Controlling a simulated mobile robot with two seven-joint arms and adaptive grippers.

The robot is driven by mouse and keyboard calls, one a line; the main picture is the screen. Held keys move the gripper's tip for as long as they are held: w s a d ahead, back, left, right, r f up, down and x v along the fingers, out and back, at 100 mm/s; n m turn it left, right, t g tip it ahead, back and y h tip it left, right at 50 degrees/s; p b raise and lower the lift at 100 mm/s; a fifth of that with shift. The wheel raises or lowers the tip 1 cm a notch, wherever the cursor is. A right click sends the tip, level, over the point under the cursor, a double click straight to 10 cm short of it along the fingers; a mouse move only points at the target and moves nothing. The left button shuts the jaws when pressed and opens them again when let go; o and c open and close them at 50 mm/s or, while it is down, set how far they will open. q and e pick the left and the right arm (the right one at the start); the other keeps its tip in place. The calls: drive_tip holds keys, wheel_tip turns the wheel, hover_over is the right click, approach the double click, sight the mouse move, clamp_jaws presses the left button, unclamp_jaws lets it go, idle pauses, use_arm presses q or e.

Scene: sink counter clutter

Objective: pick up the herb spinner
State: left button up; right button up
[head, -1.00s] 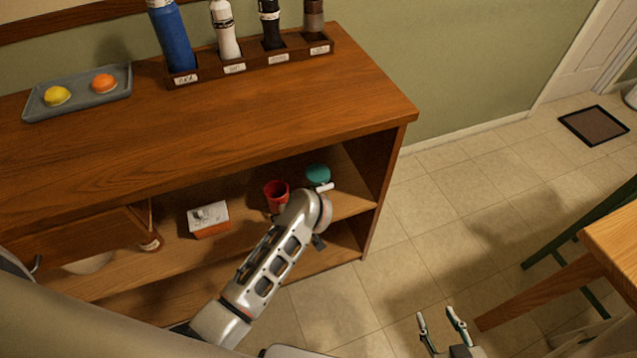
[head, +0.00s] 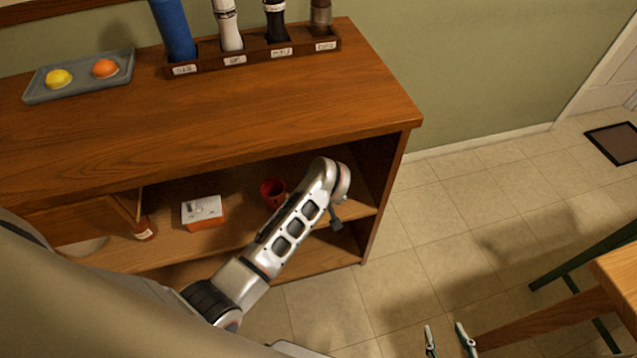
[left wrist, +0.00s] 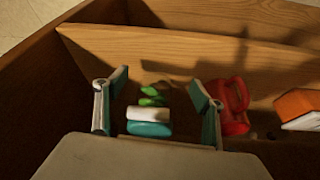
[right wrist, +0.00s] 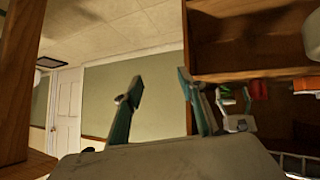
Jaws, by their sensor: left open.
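The likely herb spinner is a small teal and white item with green parts (left wrist: 149,122). It shows in the left wrist view, inside the lower shelf space of the wooden cabinet. My left gripper (left wrist: 158,80) is open, with one finger on each side of it in that view; I cannot tell whether either finger touches it. In the head view my left arm hides this item and the left fingers. My right gripper (head: 450,340) is open and empty, low over the floor; its spread fingers also show in the right wrist view (right wrist: 160,84).
A red cup (head: 272,192) stands close beside the left gripper, and a white and orange box (head: 204,211) sits further left on the shelf. The cabinet top (head: 250,115) overhangs the arm. A wooden table (head: 615,275) stands at the right. The floor between is clear.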

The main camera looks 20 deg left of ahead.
use_arm(q)
drive_tip(key=shift+w+a, duration=0.2)
drive_tip(key=shift+w, duration=0.25)
drive_tip(key=shift+w+a, duration=0.2)
drive_tip(key=shift+w, duration=0.25)
drive_tip(key=w, duration=0.1)
drive_tip(key=w+a+f+b, duration=0.1)
drive_tip(key=w+a+b, duration=0.1)
drive_tip(key=w, duration=0.1)
drive_tip(key=shift+f, duration=0.2)
drive_tip(key=shift+w+a+r, duration=0.1)
drive_tip(key=shift+w, duration=0.1)
drive_tip(key=shift+r, duration=0.1)
drive_tip(key=c, duration=1.3)
